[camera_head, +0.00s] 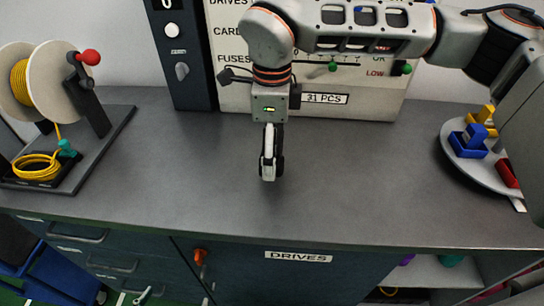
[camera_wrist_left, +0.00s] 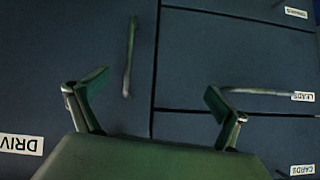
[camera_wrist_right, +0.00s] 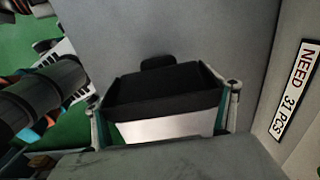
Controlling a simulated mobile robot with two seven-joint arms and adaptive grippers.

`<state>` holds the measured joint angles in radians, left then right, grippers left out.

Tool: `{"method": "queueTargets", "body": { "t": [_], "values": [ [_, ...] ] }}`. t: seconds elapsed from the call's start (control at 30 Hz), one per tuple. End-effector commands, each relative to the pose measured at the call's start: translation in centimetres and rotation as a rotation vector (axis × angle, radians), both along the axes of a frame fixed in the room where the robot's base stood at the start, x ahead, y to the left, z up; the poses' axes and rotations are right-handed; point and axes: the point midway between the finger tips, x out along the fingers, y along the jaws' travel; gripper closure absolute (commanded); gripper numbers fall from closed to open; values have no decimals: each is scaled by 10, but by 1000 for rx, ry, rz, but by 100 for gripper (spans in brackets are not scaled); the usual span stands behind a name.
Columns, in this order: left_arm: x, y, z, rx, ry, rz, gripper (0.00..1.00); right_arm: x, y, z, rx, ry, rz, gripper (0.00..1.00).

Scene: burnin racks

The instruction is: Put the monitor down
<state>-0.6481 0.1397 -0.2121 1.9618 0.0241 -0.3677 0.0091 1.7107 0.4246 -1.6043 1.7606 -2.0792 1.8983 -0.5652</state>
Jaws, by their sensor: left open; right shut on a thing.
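My right gripper (camera_wrist_right: 163,95) is shut on a small black box-like thing with a pale front face, the monitor (camera_wrist_right: 165,92). In the head view my right gripper (camera_head: 270,168) is seen edge-on, pointing down over the middle of the grey counter (camera_head: 190,165). The monitor is mostly hidden there, and I cannot tell whether it touches the counter. My left gripper (camera_wrist_left: 156,98) is open and empty. It faces the dark blue drawer fronts (camera_wrist_left: 215,60), and I cannot make it out in the head view.
A yellow cable reel (camera_head: 25,80) on a dark base stands at the left. A round tray (camera_head: 455,160) with blue, yellow and red parts sits at the right. A panel labelled 31 PCS (camera_head: 325,98) stands at the back. The counter's middle is otherwise clear.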

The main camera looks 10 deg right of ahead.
Motion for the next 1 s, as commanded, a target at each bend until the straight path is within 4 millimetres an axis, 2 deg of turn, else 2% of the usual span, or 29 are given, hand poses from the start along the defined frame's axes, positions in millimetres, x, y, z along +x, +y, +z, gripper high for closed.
{"method": "queueTargets", "body": {
  "t": [0.1,0.2,0.53,0.57,0.6,0.87,1.0],
  "values": [
    [0,0,-1,0,1,0,0,-1,0,-20,0,4,0,44],
    [0,0,-1,0,1,0,0,0,0,-28,1,2,1,44],
    [-1,0,-2,0,2,-1,0,0,0,-31,0,1,1,44],
    [-1,0,-2,0,2,-1,0,0,0,-31,0,2,1,10],
    [-1,0,-2,0,2,-1,0,0,0,-31,-1,1,1,0],
    [-1,0,-2,0,1,-1,0,0,0,-30,-1,1,1,0],
    [-1,0,-1,0,1,-1,0,1,0,-22,0,-2,0,0]
  ]
}}
